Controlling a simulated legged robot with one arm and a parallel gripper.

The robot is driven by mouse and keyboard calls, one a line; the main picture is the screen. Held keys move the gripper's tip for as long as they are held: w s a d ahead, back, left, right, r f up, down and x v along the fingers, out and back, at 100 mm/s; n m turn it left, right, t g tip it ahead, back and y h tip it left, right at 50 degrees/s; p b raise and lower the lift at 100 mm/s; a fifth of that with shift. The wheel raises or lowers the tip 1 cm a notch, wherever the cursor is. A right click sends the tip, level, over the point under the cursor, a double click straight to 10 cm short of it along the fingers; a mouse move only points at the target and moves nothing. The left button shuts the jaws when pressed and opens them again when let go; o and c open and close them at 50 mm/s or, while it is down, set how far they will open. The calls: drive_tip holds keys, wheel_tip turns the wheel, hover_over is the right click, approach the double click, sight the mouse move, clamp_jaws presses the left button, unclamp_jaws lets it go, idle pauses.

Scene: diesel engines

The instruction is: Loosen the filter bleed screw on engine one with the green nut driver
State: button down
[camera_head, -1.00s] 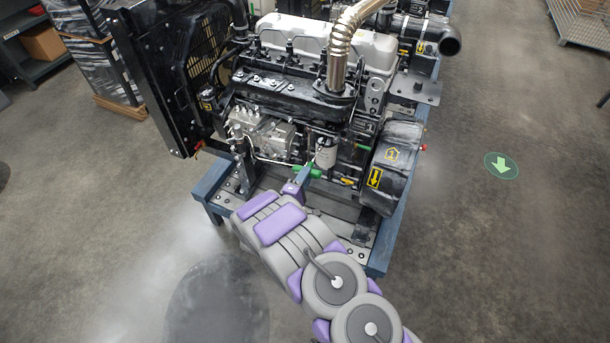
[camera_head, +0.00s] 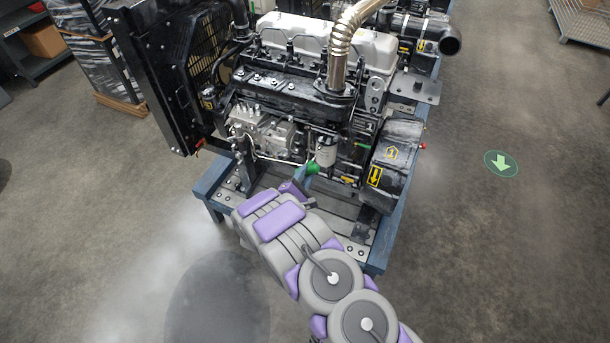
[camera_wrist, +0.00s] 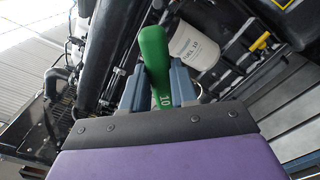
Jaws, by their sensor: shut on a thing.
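The engine (camera_head: 300,90) carries a yellow label with the number 1 and stands on a blue-framed stand. A white fuel filter (camera_head: 326,151) hangs on its near side and also shows in the wrist view (camera_wrist: 194,47), right of the green handle. My gripper (camera_head: 307,175) is shut on the green nut driver (camera_head: 313,168) close to the filter. In the wrist view my gripper's fingers (camera_wrist: 160,88) clasp the green handle (camera_wrist: 154,60), marked 10, which points away from the wrist. The driver's tip and the bleed screw are hidden or too small to make out.
A black box (camera_head: 393,165) with yellow labels stands right of the filter. A yellow-handled part (camera_wrist: 260,42) is close by in the wrist view. A black radiator frame (camera_head: 150,75) bounds the left. The stand's deck (camera_head: 335,207) is below; open floor lies right.

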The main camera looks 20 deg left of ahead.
drive_tip(key=shift+s+f, duration=0.15)
drive_tip(key=shift+s, duration=0.05)
